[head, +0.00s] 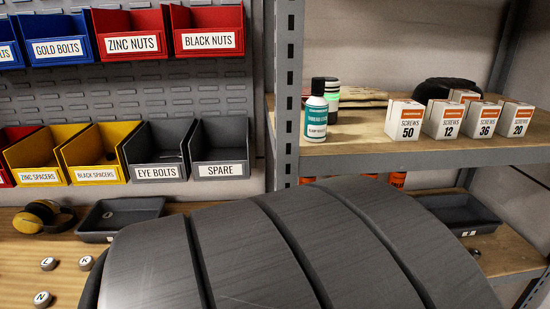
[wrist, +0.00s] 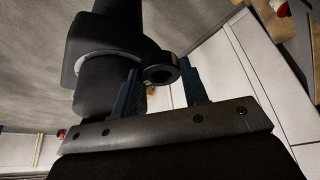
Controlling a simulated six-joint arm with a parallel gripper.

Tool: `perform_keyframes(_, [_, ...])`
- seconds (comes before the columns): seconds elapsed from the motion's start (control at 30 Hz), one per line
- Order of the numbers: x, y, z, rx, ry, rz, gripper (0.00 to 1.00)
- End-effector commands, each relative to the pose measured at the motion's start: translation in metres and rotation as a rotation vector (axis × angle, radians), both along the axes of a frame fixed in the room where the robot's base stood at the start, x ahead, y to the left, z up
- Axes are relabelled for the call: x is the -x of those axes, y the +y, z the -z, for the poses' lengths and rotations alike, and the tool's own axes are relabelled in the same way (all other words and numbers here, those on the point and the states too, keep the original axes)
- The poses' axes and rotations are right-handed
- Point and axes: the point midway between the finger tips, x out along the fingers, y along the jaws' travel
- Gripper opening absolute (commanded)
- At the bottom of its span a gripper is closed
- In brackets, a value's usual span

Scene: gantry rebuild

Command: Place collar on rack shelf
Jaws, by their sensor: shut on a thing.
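My gripper (wrist: 160,70) shows in the wrist view with two blue fingers, shut on a dark, ring-shaped collar (wrist: 179,73). The collar sits between the fingertips, its round hole partly facing the camera. Neither gripper nor collar shows in the head view, where my own large dark arm part covers the lower middle. The rack shelf (head: 352,139), a wooden board in a grey metal frame, is at the right of the head view. I cannot tell how far the collar is from it.
The shelf carries a teal-labelled bottle (head: 316,112), several screw boxes (head: 404,121) and a black round item (head: 447,89). A grey upright (head: 288,80) borders it. Bins (head: 220,151) hang left; a dark tray (head: 120,212) is below.

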Motion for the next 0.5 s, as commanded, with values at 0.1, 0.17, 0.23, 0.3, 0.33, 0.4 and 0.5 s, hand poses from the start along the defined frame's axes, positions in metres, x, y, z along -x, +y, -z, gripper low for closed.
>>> perform_keyframes(0.1, [-0.009, -0.027, 0.009, 0.001, 0.002, -0.071, 0.12])
perform_keyframes(0.17, [-0.013, -0.039, 0.013, 0.001, 0.002, -0.104, 0.12])
perform_keyframes(0.23, [-0.017, -0.053, 0.017, 0.001, 0.002, -0.139, 0.12])
perform_keyframes(0.3, [-0.020, -0.067, 0.019, 0.001, 0.002, -0.170, 0.12])
perform_keyframes(0.33, [-0.022, -0.073, 0.020, 0.000, 0.000, -0.181, 0.12])
perform_keyframes(0.4, [-0.025, -0.085, 0.022, 0.000, 0.000, -0.208, 0.13])
perform_keyframes(0.5, [-0.029, -0.104, 0.025, 0.000, 0.000, -0.238, 0.13])
